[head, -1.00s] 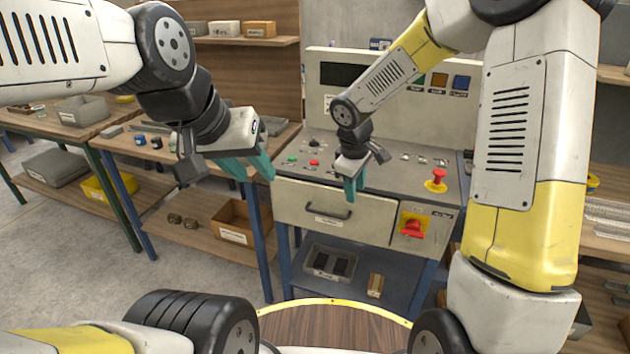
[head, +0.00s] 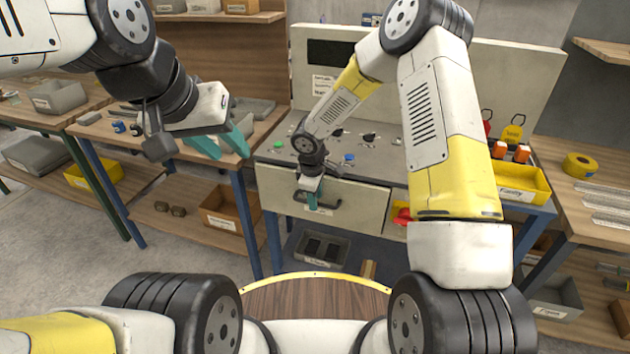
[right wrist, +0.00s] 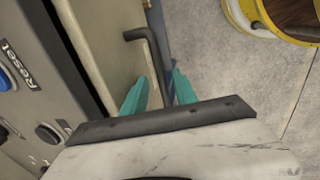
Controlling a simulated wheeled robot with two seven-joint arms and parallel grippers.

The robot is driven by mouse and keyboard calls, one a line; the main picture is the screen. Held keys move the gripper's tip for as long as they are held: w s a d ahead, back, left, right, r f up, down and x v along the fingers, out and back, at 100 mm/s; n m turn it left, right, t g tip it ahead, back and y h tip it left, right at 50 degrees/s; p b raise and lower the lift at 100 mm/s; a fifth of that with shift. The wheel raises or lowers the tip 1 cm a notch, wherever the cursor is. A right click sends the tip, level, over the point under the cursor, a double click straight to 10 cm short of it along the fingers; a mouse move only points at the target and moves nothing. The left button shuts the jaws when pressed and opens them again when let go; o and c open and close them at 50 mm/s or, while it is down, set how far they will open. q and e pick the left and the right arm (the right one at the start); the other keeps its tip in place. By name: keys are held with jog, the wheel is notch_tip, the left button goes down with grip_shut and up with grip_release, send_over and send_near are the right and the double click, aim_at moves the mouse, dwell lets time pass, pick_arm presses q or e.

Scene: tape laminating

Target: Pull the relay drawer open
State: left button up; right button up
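The relay drawer (head: 278,187) is a pale beige front in the grey console, and it looks shut. Its dark bar handle (head: 332,201) is partly hidden by my right gripper (head: 312,193). In the right wrist view, the handle (right wrist: 150,46) runs down between the two teal fingers of my right gripper (right wrist: 160,92). The fingers are apart, one on each side of the bar, with no clear contact visible. My left gripper (head: 221,145) is open and empty, held left of the console, away from the drawer.
A red button (head: 402,216) is right of the drawer, partly hidden by my right arm. A grey bin (head: 338,243) sits on the shelf below. A yellow bin (head: 520,186) stands at the right.

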jog(key=shift+f, duration=0.1)
grip_shut()
dwell(1.4)
